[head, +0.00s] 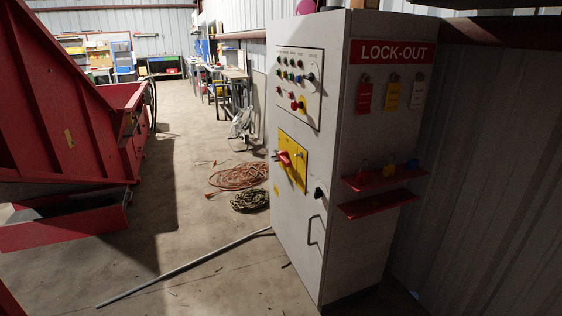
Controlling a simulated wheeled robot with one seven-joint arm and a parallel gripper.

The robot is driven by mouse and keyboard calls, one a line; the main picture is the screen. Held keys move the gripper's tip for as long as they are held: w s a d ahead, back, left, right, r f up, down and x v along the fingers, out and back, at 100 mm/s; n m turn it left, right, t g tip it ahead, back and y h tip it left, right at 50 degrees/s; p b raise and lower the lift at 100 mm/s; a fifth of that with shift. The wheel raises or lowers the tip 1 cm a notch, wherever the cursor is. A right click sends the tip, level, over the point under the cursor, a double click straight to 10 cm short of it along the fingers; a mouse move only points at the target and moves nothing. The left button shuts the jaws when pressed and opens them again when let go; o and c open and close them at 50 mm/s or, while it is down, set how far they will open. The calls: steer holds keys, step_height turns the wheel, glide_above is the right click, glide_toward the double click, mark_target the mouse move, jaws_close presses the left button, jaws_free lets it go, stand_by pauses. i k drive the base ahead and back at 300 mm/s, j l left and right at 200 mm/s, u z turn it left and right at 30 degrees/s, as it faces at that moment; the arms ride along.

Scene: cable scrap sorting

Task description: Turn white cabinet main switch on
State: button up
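The white cabinet (300,225) stands right of centre, its front turned toward the left and its side facing me. The main switch is a red rotary handle (285,158) on a yellow plate (297,168), midway up the front. The handle looks tilted, but its on or off marking is too small to read. A panel of coloured buttons and knobs (300,85) sits above it. A black latch (319,192) and a bent handle (316,230) are lower on the front. My gripper is not in view.
The cabinet's side has a LOCK-OUT sign (391,52), hanging tags and red shelves (385,177) with padlocks. A grey pipe (185,268) lies on the floor before the cabinet. Coiled cables (240,176) lie behind. Red machinery (60,110) stands left; floor between is mostly clear.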

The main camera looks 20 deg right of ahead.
mark_target(282, 156)
steer(key=i, duration=1.3)
steer(key=i+j, duration=0.1)
steer(key=i, duration=1.25)
steer(key=l+z, duration=0.05)
steer(key=l, duration=0.05)
